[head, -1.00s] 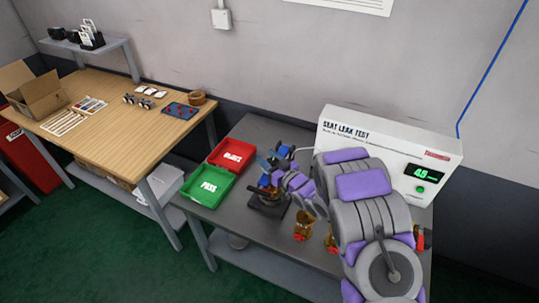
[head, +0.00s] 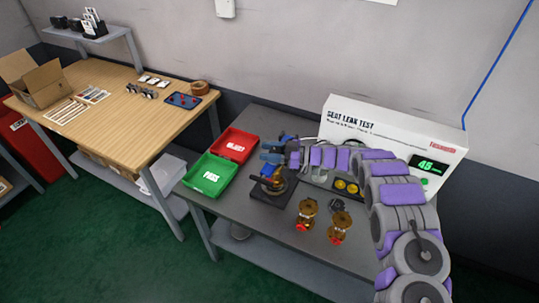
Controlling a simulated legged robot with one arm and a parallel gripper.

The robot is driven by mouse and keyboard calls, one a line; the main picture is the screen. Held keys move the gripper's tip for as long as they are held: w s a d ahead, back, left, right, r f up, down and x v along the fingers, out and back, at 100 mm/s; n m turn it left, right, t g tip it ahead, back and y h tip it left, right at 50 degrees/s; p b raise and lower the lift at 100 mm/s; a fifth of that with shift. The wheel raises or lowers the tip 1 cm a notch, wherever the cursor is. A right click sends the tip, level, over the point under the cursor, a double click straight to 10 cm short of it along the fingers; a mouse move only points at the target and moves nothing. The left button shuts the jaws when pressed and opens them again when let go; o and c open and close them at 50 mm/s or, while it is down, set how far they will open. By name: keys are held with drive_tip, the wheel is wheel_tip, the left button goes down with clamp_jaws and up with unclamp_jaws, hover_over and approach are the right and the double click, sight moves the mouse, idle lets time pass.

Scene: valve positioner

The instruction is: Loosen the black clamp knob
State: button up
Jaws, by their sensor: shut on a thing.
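A dark clamp fixture (head: 272,197) stands on the grey bench, with a brass-coloured part in it. My gripper (head: 270,162), blue with dark fingers, reaches in from the right along my grey and purple arm and is at the top of this fixture. It is shut on a small dark part there, which looks like the black clamp knob. The fingers largely hide the knob, and its turn angle cannot be told.
The green PASS tray (head: 209,176) and red REJECT tray (head: 236,146) lie left of the fixture. Two brass valves (head: 307,213) (head: 340,226) with red parts stand at right front. The white seat leak tester (head: 392,140) stands behind. A wooden table (head: 120,110) is at far left.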

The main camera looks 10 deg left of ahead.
drive_tip(key=shift+s+r+n+g+b, duration=0.1)
drive_tip(key=shift+n+g+b, duration=0.6)
drive_tip(key=shift+g, duration=0.4)
drive_tip(key=shift+s+r+n+g+b, duration=0.1)
drive_tip(key=shift+n+g+b, duration=0.45)
drive_tip(key=shift+n+g, duration=0.4)
drive_tip(key=shift+d+r+n+g+h+b, duration=0.15)
drive_tip(key=shift+n+g+h+b, duration=0.4)
drive_tip(key=shift+g, duration=0.7)
